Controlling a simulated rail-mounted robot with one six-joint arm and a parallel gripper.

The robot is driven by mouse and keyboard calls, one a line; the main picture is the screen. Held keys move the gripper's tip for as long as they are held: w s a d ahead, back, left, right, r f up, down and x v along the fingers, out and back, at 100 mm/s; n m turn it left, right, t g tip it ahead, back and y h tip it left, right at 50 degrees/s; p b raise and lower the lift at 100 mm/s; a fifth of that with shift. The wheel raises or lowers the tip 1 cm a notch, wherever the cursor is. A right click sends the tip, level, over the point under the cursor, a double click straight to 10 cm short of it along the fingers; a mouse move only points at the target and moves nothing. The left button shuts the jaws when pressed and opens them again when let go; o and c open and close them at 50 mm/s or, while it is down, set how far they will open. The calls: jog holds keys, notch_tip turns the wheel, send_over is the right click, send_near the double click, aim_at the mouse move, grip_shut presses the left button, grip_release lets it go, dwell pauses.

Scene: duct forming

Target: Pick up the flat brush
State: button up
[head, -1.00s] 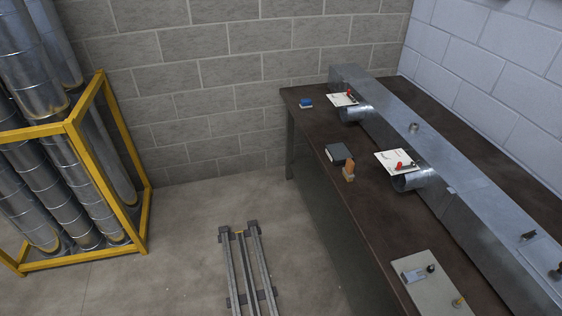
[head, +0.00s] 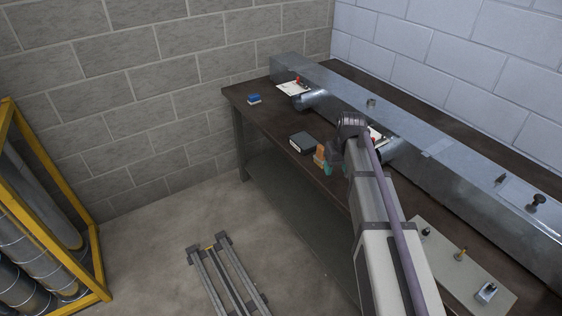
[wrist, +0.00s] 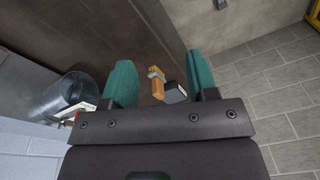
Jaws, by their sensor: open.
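My gripper (wrist: 161,60) has two teal fingers, spread apart and empty. One teal fingertip shows just beside the brush in the head view (head: 328,169). I cannot tell how far the fingers are from the brush.
A dark box (head: 302,143) lies close beside the brush; a blue block (head: 254,98) sits farther back. A long metal duct (head: 430,150) runs along the bench (head: 262,116). A grey panel with small parts (head: 460,268) lies at the near end.

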aim_at(322, 147)
jog(key=w+f+n+t+y+b, duration=0.1)
jog(key=w+f+n+b, duration=0.2)
jog(key=w, duration=1.8)
jog(key=shift+n, duration=0.5)
jog(key=b+x, duration=0.4)
jog(key=x, duration=0.1)
jog(key=shift+w+f+b, duration=0.15)
jog(key=shift+f+b, duration=0.15)
jog(key=shift+b, duration=0.05)
jog(key=shift+w+f, duration=0.1)
jog(key=shift+f, duration=0.05)
jog(key=b+x, duration=0.5)
jog(key=shift+w, duration=0.15)
jog(key=shift+r, duration=0.25)
jog(key=shift+c, duration=0.2)
grip_shut()
